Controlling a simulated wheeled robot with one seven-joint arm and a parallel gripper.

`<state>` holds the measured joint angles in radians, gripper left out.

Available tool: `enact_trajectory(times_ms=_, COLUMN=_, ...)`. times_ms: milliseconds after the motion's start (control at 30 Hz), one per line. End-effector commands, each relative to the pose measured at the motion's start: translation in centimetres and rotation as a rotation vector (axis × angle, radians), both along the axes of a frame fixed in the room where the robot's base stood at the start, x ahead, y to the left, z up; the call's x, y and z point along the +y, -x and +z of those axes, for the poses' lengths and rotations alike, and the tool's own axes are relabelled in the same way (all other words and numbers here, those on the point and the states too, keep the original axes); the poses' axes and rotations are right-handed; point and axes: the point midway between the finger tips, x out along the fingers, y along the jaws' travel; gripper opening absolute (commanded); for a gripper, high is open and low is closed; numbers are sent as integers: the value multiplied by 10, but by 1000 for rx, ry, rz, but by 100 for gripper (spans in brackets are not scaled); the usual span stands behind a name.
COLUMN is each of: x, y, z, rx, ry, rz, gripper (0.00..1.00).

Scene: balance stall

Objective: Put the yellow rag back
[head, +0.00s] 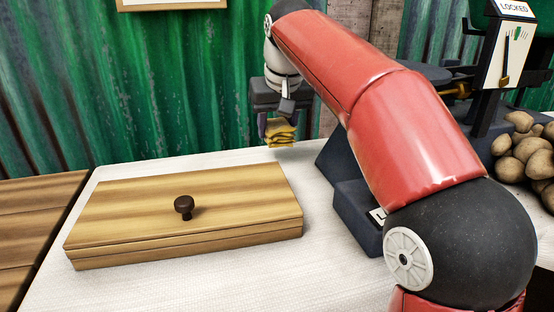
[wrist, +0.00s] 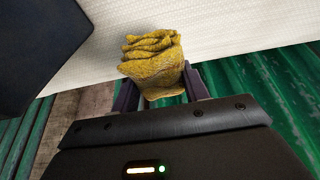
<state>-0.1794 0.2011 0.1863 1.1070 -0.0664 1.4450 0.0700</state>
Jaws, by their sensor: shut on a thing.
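The yellow rag (head: 280,132) is bunched up and held in my gripper (head: 277,122), above the far edge of the white-covered table (head: 330,270). In the wrist view the rag (wrist: 153,62) is crumpled in folds between the two dark fingers of my gripper (wrist: 158,85). The fingers are shut on it. The rag hangs behind and to the right of the wooden box. I cannot tell exactly how high it is above the cloth.
A flat wooden box (head: 190,235) with a lid and dark knob (head: 184,206) stands at front left. A dark scale with a "LOCKED" sign (head: 514,9) and potatoes (head: 525,150) are at right. A green corrugated wall (head: 170,90) closes the back.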

Motion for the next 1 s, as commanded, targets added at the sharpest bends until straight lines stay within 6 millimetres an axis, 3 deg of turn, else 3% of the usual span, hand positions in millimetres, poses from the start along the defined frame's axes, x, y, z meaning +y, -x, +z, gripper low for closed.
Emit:
enact_trajectory(times_ms=433, x=0, y=1, z=-48, rx=1, ry=0, rz=0, gripper=24)
enact_trajectory(times_ms=833, x=0, y=0, z=-52, rx=0, ry=0, rz=0, gripper=24)
enact_trajectory(times_ms=867, x=0, y=0, z=-51, rx=0, ry=0, rz=0, gripper=49)
enact_trajectory(times_ms=1000, x=0, y=0, z=-51, rx=0, ry=0, rz=0, gripper=67)
